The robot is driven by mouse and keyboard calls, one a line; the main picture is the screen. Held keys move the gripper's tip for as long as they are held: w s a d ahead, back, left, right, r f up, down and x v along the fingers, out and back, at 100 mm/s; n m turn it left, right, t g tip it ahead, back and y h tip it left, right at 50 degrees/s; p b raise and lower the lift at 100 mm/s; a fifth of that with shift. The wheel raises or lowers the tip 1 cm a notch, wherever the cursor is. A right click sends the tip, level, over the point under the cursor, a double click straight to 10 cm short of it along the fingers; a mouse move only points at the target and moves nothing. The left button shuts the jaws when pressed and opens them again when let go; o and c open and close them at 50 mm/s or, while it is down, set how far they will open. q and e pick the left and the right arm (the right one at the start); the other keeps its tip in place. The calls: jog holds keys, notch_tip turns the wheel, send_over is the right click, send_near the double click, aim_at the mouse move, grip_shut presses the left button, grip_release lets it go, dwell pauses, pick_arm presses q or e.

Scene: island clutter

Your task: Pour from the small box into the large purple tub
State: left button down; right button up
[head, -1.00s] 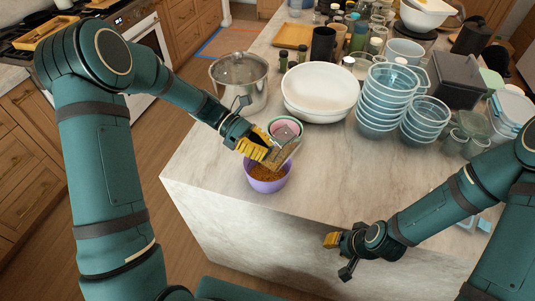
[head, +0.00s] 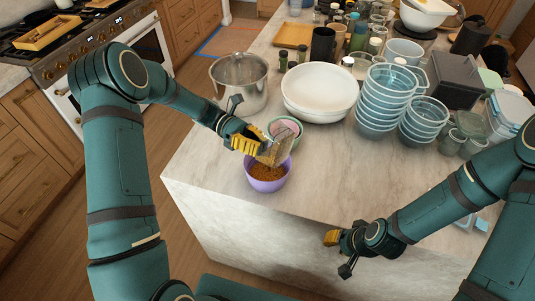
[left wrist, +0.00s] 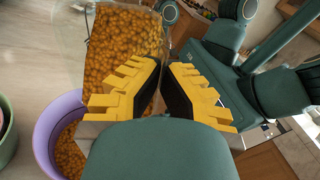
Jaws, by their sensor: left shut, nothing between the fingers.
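The purple tub (head: 267,186) stands on the island near its front left edge, with orange-brown pieces inside. It also shows at lower left in the left wrist view (left wrist: 42,130). The small clear box (head: 275,150) is tilted above the tub. In the left wrist view the box (left wrist: 125,38) is full of small orange pieces and lies beside my finger tips. My left gripper (head: 258,146) is at the box, above the tub's back rim; its fingers meet at the tips (left wrist: 163,68). How the box is supported is unclear. My right gripper (head: 332,240) is beyond the island's front edge, its jaws unclear.
A pink and green bowl (head: 284,127) stands just behind the tub. A steel pot (head: 240,82), a white bowl (head: 320,90) and stacked glass bowls (head: 382,105) stand further back. The counter (head: 330,175) right of the tub is clear.

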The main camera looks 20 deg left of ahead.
pick_arm(q)
jog(key=shift+a, duration=0.1)
dwell(0.4)
jog(key=shift+w+a+m+g+h, duration=0.35)
jog(key=shift+a+g+h, duration=0.15)
jog(key=shift+g+h, duration=0.3)
